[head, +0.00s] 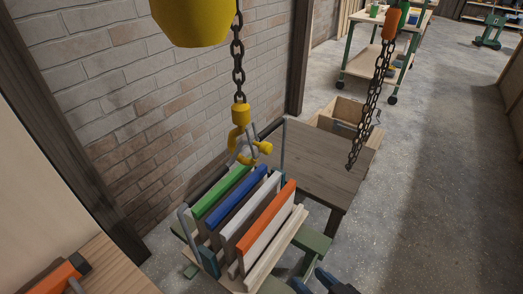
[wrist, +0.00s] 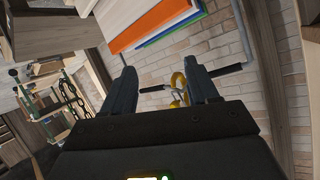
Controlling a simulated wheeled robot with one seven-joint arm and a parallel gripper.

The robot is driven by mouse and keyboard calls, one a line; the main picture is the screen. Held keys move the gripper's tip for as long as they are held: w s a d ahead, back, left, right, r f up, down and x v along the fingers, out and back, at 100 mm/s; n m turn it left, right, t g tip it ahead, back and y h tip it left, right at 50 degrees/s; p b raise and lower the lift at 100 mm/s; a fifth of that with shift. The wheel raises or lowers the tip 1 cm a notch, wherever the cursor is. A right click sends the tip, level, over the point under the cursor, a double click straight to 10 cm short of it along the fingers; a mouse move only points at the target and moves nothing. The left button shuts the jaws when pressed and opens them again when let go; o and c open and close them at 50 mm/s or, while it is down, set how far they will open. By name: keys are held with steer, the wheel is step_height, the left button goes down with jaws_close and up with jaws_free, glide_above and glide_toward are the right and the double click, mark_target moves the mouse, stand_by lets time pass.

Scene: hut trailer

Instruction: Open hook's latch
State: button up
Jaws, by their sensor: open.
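The yellow hook (head: 241,143) hangs on a dark chain (head: 238,65) below a yellow hoist body (head: 192,18). A grey latch (head: 243,156) shows at the hook's mouth, small; I cannot tell whether it is open. The hook's lower part is close to the grey handle of the rack below. My gripper (head: 318,283) is at the bottom edge of the head view, apart from the hook. In the wrist view my gripper (wrist: 162,78) is open and empty. The hook (wrist: 178,85) shows beyond it, between the fingers and nearer the right one, partly hidden.
A rack of green, blue, white and orange-edged panels (head: 250,226) stands below the hook. A wooden table (head: 315,162) is behind it, and a brick wall (head: 130,100) is to the left. A second chain (head: 374,95) hangs at the right. Concrete floor is free at the right.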

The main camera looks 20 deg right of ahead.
steer(key=w+r+n+y, duration=0.1)
steer(key=w+y, duration=0.1)
steer(key=w, duration=0.6)
steer(key=n+t+y+p, duration=0.2)
steer(key=n+y, duration=0.3)
steer(key=y, duration=0.1)
glide_toward(268, 149)
steer(key=x, duration=0.4)
steer(key=shift+w+a, duration=0.2)
steer(key=shift+w, duration=0.05)
steer(key=shift+p+x, duration=0.5)
steer(key=shift+x, duration=3.3)
jaws_close()
